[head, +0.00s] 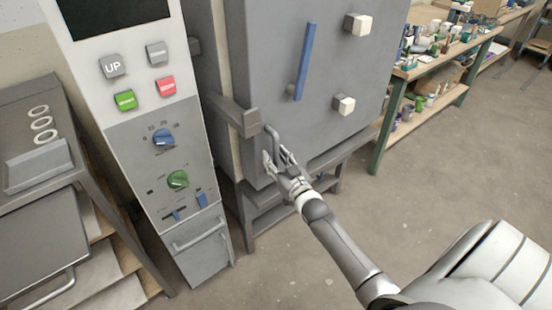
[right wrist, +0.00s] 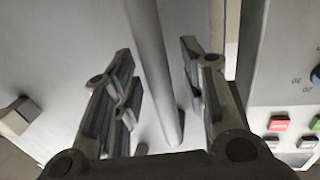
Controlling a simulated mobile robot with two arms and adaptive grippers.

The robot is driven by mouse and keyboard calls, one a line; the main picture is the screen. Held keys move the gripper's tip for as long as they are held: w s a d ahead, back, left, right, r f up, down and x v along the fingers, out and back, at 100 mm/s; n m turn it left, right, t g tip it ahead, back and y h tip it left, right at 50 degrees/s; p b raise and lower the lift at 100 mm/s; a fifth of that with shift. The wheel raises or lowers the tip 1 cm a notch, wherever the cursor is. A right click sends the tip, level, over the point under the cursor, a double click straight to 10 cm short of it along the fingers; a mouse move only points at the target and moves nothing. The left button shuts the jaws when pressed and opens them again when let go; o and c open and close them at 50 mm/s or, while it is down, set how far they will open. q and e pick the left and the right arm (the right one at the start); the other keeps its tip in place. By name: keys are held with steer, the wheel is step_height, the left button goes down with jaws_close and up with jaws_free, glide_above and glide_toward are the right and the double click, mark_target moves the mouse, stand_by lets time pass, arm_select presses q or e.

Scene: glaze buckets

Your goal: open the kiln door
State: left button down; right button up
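The kiln door (head: 270,70) is a large grey panel, and it looks shut. Its handle (head: 272,137) is a grey bar low on the door's left side, beside a grey latch block (head: 238,115). My right gripper (head: 276,162) is at the handle. In the right wrist view the handle bar (right wrist: 150,50) runs between the two spread fingers of my right gripper (right wrist: 157,58), with gaps on both sides. The fingers do not appear closed on it. My left gripper is not in view.
A control panel (head: 150,130) with buttons and dials stands left of the kiln. Two pale plugs (head: 345,104) and a blue strip (head: 305,60) are on the door. A workbench (head: 440,55) with jars stands at the right. The floor (head: 440,150) before it is clear.

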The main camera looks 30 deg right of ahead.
jaws_close()
stand_by(0.3)
